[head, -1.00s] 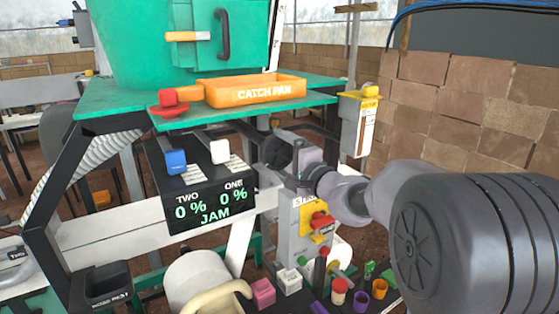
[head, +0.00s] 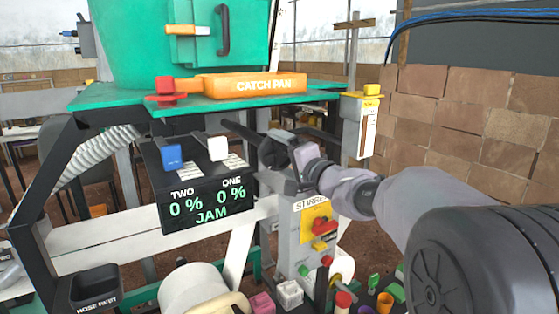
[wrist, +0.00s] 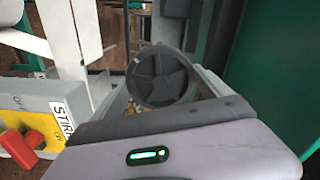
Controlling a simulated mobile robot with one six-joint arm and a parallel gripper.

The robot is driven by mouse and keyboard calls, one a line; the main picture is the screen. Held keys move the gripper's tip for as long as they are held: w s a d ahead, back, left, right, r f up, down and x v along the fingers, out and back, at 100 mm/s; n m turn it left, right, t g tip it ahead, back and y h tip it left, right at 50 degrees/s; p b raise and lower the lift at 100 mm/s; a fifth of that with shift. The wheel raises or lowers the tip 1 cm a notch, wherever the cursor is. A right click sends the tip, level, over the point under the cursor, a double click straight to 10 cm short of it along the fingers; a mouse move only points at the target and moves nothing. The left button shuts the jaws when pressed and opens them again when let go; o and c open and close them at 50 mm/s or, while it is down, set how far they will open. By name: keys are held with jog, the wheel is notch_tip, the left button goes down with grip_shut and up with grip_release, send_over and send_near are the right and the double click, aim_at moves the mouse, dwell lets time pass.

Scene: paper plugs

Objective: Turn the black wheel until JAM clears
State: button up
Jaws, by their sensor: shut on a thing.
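The black wheel (head: 272,150) is on the machine's side under the green deck, right of the display. It also shows in the wrist view (wrist: 160,75) as a dark round knob with a lobed face. My gripper (head: 292,160) is at the wheel from the right and is shut on it; its grey body (wrist: 180,150) fills the bottom of the wrist view. The fingertips' contact is partly hidden. The black display (head: 208,204) reads TWO 0 %, ONE 0 % and JAM in green.
An orange catch pan (head: 255,87) and a red knob (head: 165,88) sit on the green deck above. The grey STIRRER box (head: 306,240) with a red switch stands just below my gripper. A yellow-topped post box (head: 362,120) is close to the right.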

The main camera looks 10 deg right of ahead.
aim_at(280, 153)
jog(key=shift+n+b, duration=0.45)
jog(key=shift+n, duration=0.75)
jog(key=o, duration=1.2)
jog(key=shift+s, duration=0.1)
jog(key=shift+v, duration=1.95)
